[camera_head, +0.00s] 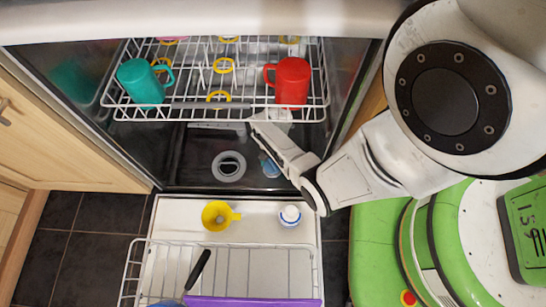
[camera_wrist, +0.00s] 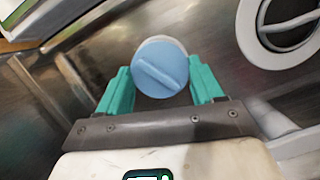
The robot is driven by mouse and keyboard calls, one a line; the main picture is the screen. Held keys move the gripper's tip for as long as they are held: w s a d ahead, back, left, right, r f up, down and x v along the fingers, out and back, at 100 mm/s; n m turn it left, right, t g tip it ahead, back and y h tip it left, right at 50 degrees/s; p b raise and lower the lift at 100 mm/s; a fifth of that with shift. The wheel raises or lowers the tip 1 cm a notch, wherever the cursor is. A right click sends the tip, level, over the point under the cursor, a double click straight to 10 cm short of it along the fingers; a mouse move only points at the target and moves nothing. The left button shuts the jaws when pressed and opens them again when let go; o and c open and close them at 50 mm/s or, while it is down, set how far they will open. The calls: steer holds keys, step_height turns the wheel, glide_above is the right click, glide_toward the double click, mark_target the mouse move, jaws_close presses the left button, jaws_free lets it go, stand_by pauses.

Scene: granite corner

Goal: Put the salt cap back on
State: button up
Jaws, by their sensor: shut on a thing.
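The round blue salt cap (camera_wrist: 160,70), with a raised grip bar across its top, sits between the two teal fingers of my gripper (camera_wrist: 161,88) in the wrist view. My gripper is shut on it. In the head view the cap (camera_head: 268,166) is small and partly hidden by my arm, low inside the dishwasher tub. A pale rim shows behind the cap; I cannot tell whether it is the cap's underside or the salt opening. A round pale ring (camera_head: 229,166) lies left of the cap on the tub floor; it also shows at upper right in the wrist view (camera_wrist: 258,42).
The upper rack (camera_head: 215,114) holds a teal mug (camera_head: 141,82) and a red mug (camera_head: 291,82) above my gripper. The open door (camera_head: 257,214) carries a yellow cup-like piece (camera_head: 216,216) and a white-and-blue container (camera_head: 290,215). The lower rack (camera_head: 140,262) is pulled out in front.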

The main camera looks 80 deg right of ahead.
stand_by(0.4)
steer(key=o, duration=1.2)
steer(key=shift+o, duration=0.3)
steer(key=shift+r, duration=0.1)
